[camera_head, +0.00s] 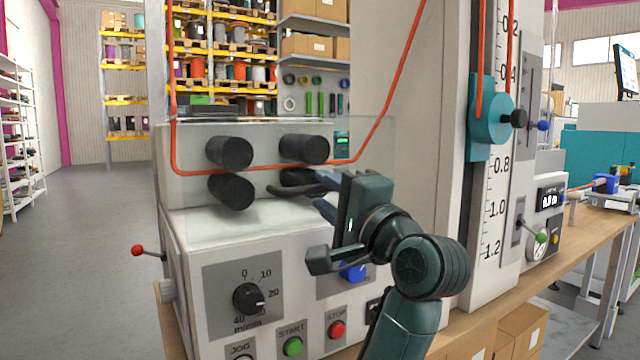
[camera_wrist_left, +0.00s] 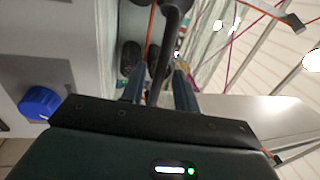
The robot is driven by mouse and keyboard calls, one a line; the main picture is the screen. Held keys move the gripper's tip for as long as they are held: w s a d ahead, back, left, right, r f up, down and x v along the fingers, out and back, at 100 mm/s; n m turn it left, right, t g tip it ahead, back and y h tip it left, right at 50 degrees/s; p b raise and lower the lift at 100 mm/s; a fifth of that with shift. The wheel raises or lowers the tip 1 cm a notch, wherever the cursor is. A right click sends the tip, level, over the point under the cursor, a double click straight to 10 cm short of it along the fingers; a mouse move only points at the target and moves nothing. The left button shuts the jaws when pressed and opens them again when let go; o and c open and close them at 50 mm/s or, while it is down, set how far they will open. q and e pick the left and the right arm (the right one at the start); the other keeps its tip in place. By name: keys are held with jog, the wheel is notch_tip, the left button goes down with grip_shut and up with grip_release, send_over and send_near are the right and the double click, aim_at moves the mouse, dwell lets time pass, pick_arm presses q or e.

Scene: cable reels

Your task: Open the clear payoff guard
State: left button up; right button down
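The clear payoff guard (camera_head: 262,212) is a see-through panel in front of the black rollers (camera_head: 232,152) on the white payoff machine; it appears closed. A dark curved handle (camera_head: 290,189) sits at its front, partly hidden by my left gripper. My left gripper (camera_head: 322,192) reaches up to this handle from the right. In the left wrist view the gripper's two fingers (camera_wrist_left: 160,88) are apart, with the dark handle (camera_wrist_left: 168,40) running between them. Space shows beside the handle, and I cannot tell whether either finger touches it. My right gripper is not in view.
An orange cable (camera_head: 350,160) runs past the rollers and up to a teal slider (camera_head: 487,125) on the scale column. A red-knobbed lever (camera_head: 138,250) sticks out at the left. A dial (camera_head: 248,298) and buttons are on the front panel. The floor at left is clear.

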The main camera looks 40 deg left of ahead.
pick_arm(q)
jog(key=shift+x, duration=1.25)
jog(key=shift+c, duration=0.4)
grip_shut()
